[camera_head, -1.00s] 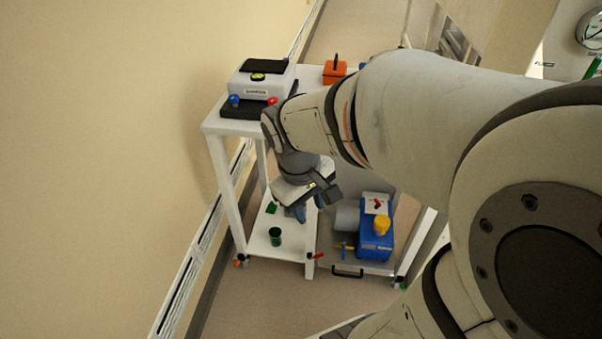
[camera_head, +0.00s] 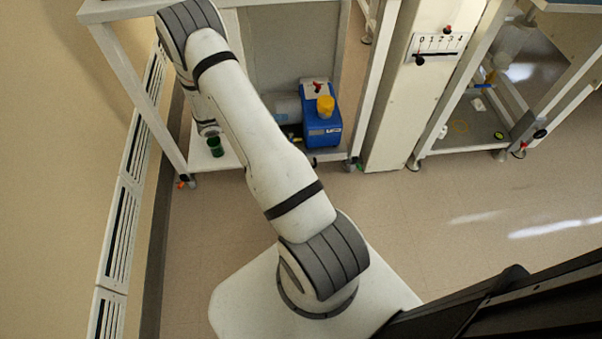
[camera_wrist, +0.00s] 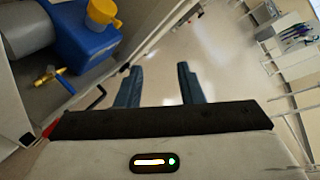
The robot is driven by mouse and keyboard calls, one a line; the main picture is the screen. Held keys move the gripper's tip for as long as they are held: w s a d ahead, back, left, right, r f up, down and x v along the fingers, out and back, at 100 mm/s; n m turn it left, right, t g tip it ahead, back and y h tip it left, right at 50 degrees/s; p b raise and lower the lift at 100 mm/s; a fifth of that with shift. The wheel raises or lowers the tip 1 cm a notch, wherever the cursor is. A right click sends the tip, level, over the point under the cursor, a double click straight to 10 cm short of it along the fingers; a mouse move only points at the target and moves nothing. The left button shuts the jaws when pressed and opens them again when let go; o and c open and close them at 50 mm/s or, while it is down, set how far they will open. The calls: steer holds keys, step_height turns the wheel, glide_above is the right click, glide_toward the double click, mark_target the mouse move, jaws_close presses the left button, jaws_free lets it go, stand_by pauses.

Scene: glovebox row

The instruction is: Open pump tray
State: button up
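The blue pump (camera_head: 321,127) with a yellow cap (camera_head: 326,105) stands on the pump tray (camera_head: 330,153), low in the cart. My arm hides part of the tray in the head view. In the wrist view the pump (camera_wrist: 82,45) and the grey tray (camera_wrist: 38,98) are at upper left. The tray's black handle (camera_wrist: 98,97) is just left of my gripper's fingers. My gripper (camera_wrist: 160,88) is open with nothing between its blue fingers, apart from the handle in the picture. My gripper is hidden in the head view.
A white post with a numbered scale (camera_head: 440,43) stands right of the cart. Another bench frame (camera_head: 480,80) is farther right. The floor (camera_head: 440,215) in front is clear.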

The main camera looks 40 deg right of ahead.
step_height(320, 180, down, 36)
steer(key=s+d+n+t+h+b, duration=0.25)
steer(key=n+t+b, duration=0.5)
steer(key=n, duration=0.85)
steer(key=shift+g, duration=0.25)
steer(key=b+x, duration=0.2)
steer(key=x, duration=0.4)
steer(key=shift+w+d+r, duration=0.1)
steer(key=shift+d+r, duration=0.05)
steer(key=shift+d, duration=0.25)
jaws_close()
